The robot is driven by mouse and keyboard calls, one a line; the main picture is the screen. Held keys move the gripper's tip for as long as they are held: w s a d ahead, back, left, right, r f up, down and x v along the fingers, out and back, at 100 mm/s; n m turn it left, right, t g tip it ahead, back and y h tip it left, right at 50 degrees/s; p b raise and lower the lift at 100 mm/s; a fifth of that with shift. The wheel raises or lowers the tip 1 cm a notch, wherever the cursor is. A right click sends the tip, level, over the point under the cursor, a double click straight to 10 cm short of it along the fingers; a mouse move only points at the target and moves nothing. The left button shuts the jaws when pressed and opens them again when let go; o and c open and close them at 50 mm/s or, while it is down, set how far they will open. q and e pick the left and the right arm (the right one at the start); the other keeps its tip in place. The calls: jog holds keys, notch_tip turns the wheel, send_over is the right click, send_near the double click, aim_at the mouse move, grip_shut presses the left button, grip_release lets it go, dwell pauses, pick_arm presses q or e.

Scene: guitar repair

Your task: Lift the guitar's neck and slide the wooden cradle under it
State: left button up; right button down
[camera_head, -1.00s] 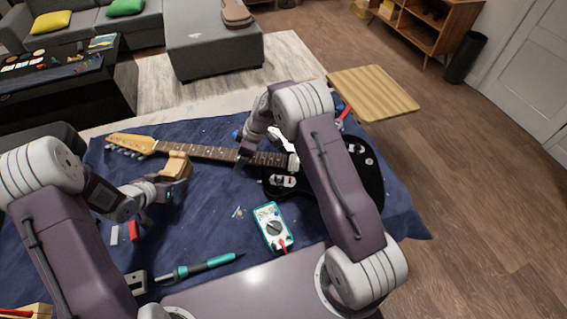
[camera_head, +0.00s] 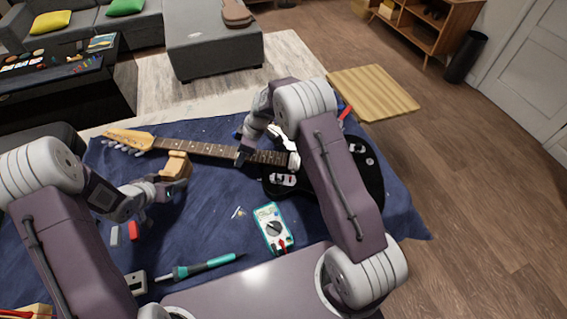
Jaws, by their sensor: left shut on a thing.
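The electric guitar lies across the blue cloth, its dark body (camera_head: 283,181) at the right and its pale headstock (camera_head: 128,139) at the left. Its neck (camera_head: 205,149) is slightly raised at the headstock end. My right gripper (camera_head: 243,158) is around the neck near the body and appears shut on it; my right arm hides part of the body. My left gripper (camera_head: 160,186) is shut on the wooden cradle (camera_head: 176,165), a small light-brown block. The cradle is on the near side of the neck, close to it in the picture; whether they touch is unclear.
A multimeter (camera_head: 273,228) lies in front of the guitar. A teal soldering iron (camera_head: 205,266), a red-and-grey block (camera_head: 132,231) and a grey metal piece (camera_head: 136,283) lie nearer me.

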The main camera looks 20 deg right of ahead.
aim_at(176, 170)
jog(key=shift+w+r, duration=0.15)
jog(key=shift+r, duration=0.15)
pick_arm(q)
jog(key=shift+r, duration=0.1)
pick_arm(e)
jog(key=shift+r, duration=0.75)
jog(key=shift+r, duration=0.75)
jog(key=shift+d+r, duration=0.1)
jog(key=shift+r, duration=0.35)
pick_arm(q)
jog(key=shift+w, duration=0.1)
dwell(0.4)
jog(key=shift+w+d, duration=0.35)
jog(key=shift+w, duration=0.3)
jog(key=shift+w+d, duration=0.35)
jog(key=shift+w, duration=0.3)
jog(key=shift+w+d, duration=0.35)
jog(key=shift+w, duration=0.3)
